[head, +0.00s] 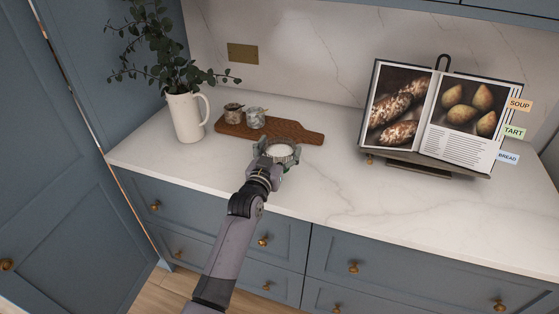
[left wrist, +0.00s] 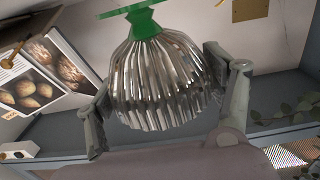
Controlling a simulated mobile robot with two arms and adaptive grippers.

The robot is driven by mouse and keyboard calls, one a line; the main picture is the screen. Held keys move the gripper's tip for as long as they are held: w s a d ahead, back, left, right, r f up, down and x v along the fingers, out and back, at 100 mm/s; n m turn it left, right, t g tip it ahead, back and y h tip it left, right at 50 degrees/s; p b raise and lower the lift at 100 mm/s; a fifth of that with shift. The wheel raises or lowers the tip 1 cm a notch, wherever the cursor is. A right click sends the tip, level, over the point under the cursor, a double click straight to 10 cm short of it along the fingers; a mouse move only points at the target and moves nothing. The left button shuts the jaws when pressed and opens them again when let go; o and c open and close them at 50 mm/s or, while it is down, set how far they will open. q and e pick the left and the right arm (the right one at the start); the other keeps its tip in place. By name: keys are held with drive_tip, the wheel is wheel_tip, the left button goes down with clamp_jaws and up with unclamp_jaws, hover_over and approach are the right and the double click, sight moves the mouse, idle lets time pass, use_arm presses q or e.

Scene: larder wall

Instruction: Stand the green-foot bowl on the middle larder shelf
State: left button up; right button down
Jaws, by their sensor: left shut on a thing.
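The green-foot bowl (left wrist: 160,85) is ribbed, shiny silver metal with a green foot (left wrist: 146,22) that points to the top of the left wrist picture. My left gripper (left wrist: 168,100) is shut on the bowl, with one finger at each side of its ribbed wall. In the head view the bowl (head: 279,151) shows its pale round opening, between the fingers of my left gripper (head: 278,155), over the front part of the counter. I cannot tell whether the bowl touches the counter. No larder shelf shows. My right gripper is not in view.
A wooden board (head: 285,131) with two small jars (head: 255,118) lies just behind the bowl. A white jug (head: 187,117) with leafy stems stands left. An open cookbook (head: 440,115) on a stand is at right. Tall blue doors (head: 60,170) stand left. The front right counter is clear.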

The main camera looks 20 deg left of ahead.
use_arm(q)
wheel_tip(320, 180, down, 3)
drive_tip(key=shift+f+p, duration=0.35)
drive_tip(key=shift+f, duration=0.25)
drive_tip(key=shift+f, duration=0.2)
drive_tip(key=o, duration=1.5)
drive_tip(key=shift+o, duration=0.2)
